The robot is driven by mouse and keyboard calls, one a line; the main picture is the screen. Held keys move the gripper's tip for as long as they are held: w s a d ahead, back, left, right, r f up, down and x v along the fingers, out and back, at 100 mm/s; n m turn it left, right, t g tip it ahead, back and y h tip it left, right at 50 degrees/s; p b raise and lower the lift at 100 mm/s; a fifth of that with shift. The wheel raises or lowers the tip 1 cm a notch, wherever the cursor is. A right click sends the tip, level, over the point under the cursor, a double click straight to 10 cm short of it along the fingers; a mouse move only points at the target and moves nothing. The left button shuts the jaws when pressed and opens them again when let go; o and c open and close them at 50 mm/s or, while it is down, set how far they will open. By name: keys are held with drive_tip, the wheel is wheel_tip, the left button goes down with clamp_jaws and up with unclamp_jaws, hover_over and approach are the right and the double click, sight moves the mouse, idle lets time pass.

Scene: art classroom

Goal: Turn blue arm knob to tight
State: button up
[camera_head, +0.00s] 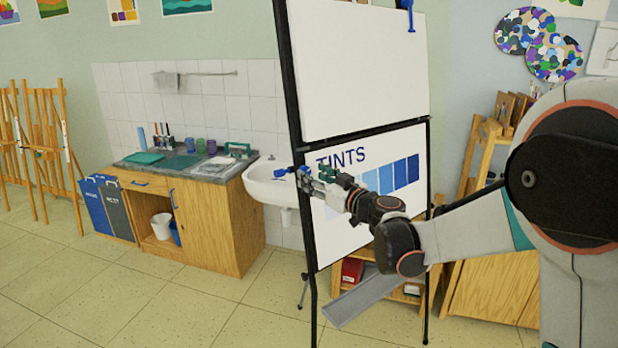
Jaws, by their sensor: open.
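A small blue knob (304,172) shows at the left black post of the white board stand (365,80), at about mid-height. My gripper (312,184) reaches in from the right across the lower panel, and its fingertips are right at the knob. The jaws are open. The view is too small to tell whether the fingers touch the knob or stand around it. The knob's turn position cannot be read. Another blue fitting (409,14) shows at the top of the board.
A white sink (270,183) and a wooden cabinet (211,222) stand behind the board on the left. Wooden easels (45,140) stand at the far left. Wooden shelving with a red box (353,270) is behind the board. The floor (140,300) at front left is clear.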

drive_tip(key=shift+x, duration=1.5)
drive_tip(key=c, duration=1.1)
drive_tip(key=shift+o, duration=0.2)
